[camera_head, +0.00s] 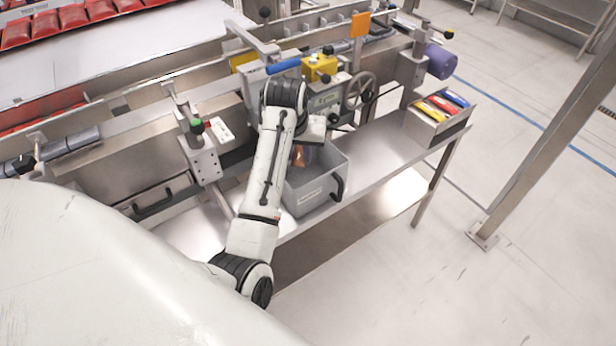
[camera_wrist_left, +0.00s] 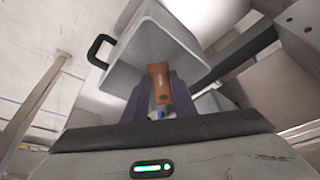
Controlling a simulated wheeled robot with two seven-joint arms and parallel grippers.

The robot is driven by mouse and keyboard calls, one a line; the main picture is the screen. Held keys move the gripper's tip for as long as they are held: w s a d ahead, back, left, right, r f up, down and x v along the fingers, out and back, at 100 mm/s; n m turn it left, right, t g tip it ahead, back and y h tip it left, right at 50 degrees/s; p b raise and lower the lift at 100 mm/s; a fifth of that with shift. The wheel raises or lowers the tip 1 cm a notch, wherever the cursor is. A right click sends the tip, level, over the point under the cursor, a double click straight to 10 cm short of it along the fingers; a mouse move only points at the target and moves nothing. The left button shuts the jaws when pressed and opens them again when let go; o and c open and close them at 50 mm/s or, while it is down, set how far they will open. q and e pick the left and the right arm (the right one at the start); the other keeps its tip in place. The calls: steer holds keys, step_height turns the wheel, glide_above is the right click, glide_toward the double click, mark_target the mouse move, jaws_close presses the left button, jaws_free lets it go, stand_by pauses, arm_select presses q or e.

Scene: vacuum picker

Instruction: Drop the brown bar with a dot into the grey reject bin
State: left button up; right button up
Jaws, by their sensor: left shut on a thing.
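The brown bar (camera_wrist_left: 160,85) shows in the left wrist view, held upright between the fingers of my left gripper (camera_wrist_left: 158,106). My left gripper is shut on it. In the head view only a small brown patch of the bar (camera_head: 299,156) shows beside my wrist, over the grey reject bin (camera_head: 310,196). The bin stands on a steel shelf, and its wall (camera_wrist_left: 140,62) fills the area behind the bar in the left wrist view. I cannot make out the dot clearly. My right gripper is not in view.
The steel shelf (camera_head: 385,150) holds a box with red, yellow and blue items (camera_head: 441,108) at its right end. A machine with a handwheel (camera_head: 360,90) and a yellow block (camera_head: 318,67) stands behind the bin. Red packs (camera_head: 72,17) lie at upper left.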

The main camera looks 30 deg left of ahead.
arm_select(q)
steer(key=o, duration=1.1)
steer(key=v, duration=1)
steer(key=shift+r, duration=0.1)
